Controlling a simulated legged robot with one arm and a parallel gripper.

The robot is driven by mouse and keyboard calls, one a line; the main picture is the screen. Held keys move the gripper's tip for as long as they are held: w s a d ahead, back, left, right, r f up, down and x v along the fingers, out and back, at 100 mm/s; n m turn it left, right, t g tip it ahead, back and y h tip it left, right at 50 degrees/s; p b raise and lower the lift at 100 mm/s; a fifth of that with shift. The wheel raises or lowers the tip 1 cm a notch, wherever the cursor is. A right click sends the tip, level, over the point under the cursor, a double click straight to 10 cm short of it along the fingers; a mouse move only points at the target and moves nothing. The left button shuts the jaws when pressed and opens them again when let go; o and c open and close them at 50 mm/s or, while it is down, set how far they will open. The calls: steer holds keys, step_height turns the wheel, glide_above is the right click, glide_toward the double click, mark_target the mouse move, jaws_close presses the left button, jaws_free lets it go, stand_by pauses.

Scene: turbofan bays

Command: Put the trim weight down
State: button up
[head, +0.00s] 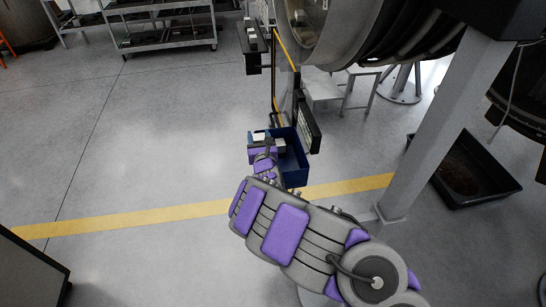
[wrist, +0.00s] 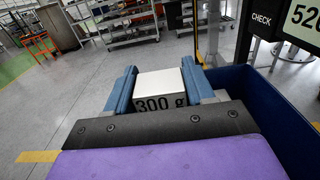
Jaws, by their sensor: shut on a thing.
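The trim weight (wrist: 160,90) is a pale block marked "300 g" in the wrist view. My gripper (wrist: 160,82) is shut on it, with one blue finger on each side. In the head view, my gripper (head: 262,142) is at the blue bin (head: 292,172), by its left side, and the weight's pale top (head: 259,136) shows between the fingers. The blue bin also shows in the wrist view (wrist: 275,115), close to the right of the gripper. I cannot tell whether the weight is over the bin's rim or beside it. Most of the bin's inside is hidden.
A grey post (head: 440,130) and a black tray (head: 465,175) are to the right. The large engine (head: 335,30) is above. Open floor (head: 140,130) lies to the left.

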steer(key=s+d+f+b, duration=0.1)
steer(key=s+d+f, duration=0.4)
steer(key=shift+d+f, duration=0.25)
steer(key=shift+d, duration=0.05)
steer(key=o, duration=0.9)
steer(key=shift+s, duration=0.1)
steer(key=o, duration=0.4)
steer(key=shift+s+a+f, duration=0.1)
steer(key=shift+f, duration=0.05)
